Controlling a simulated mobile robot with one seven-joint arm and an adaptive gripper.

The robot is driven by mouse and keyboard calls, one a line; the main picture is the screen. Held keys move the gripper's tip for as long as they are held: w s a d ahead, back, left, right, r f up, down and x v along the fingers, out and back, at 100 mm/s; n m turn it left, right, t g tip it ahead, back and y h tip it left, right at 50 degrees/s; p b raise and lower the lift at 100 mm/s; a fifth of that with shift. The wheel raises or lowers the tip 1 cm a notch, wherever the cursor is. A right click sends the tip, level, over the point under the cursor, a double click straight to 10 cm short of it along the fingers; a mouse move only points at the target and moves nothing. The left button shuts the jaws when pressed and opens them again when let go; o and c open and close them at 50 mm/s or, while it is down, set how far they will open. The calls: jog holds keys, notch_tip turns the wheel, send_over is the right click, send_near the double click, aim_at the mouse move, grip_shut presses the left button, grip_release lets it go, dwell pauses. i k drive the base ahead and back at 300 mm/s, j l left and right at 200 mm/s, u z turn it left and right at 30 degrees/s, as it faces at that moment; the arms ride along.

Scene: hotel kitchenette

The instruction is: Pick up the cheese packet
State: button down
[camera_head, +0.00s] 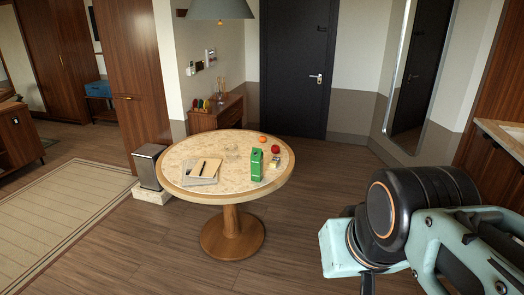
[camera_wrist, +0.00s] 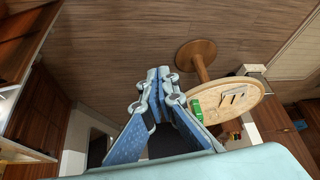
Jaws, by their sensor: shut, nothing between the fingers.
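A small yellow-and-white block (camera_head: 275,162), which looks like the cheese packet, sits on the round table (camera_head: 190,150) near its right side. It is just right of an upright green carton (camera_head: 257,164). In the wrist view the carton (camera_wrist: 196,108) lies on the tilted-looking table (camera_wrist: 243,87), and I cannot make out the packet there. My gripper (camera_wrist: 158,73) is shut and empty, with its fingertips together. It is well away from the table, over open floor. In the head view my arm fills the lower right, and the fingertips cannot be made out.
An orange fruit (camera_head: 263,139) and a red fruit (camera_head: 276,149) lie behind the packet. Grey flat items (camera_head: 198,178) lie on the table's left. A lamp (camera_head: 220,10) hangs above. A bin (camera_head: 150,166) stands left of the table. The floor (camera_head: 310,190) right of the table is clear.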

aim_at(276, 162)
jog(key=i+l+z, duration=0.2)
jog(key=i, duration=1.3)
jog(key=i+j+z, duration=0.25)
jog(key=i, duration=1.25)
